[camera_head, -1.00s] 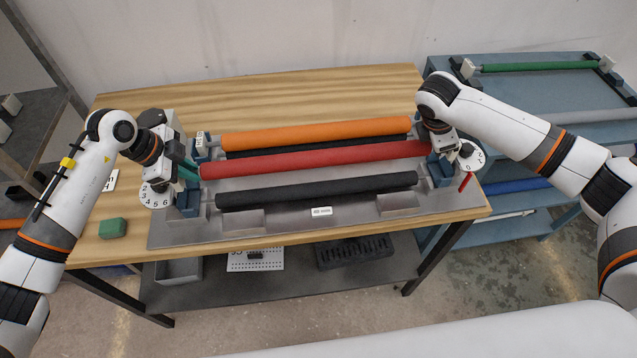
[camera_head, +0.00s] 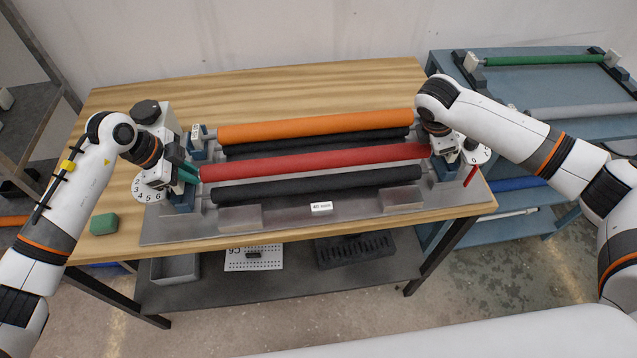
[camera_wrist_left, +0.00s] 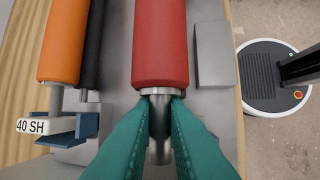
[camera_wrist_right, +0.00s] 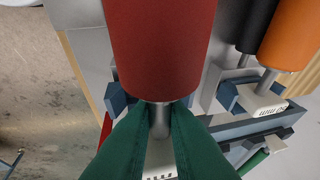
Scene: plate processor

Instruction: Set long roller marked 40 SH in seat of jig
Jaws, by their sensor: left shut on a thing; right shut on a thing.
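A long red roller (camera_head: 315,162) spans the jig (camera_head: 230,222), between the orange roller (camera_head: 315,127) behind and a black roller (camera_head: 315,185) in front. My left gripper (camera_head: 190,172) is shut on its left metal end; the left wrist view shows the fingers (camera_wrist_left: 160,102) around the shaft. My right gripper (camera_head: 436,149) is shut on its right end, also seen in the right wrist view (camera_wrist_right: 160,112). The roller looks roughly level; whether it touches the jig is unclear. A tag reading 40 SH (camera_wrist_left: 31,126) sits on a blue block beside the orange roller's end. No marking shows on the red roller.
Another black roller (camera_head: 250,150) lies below the orange one. A green block (camera_head: 104,224) lies on the wooden table at left. A blue rack (camera_head: 540,85) with green and grey rollers stands at right. The table behind the jig is clear.

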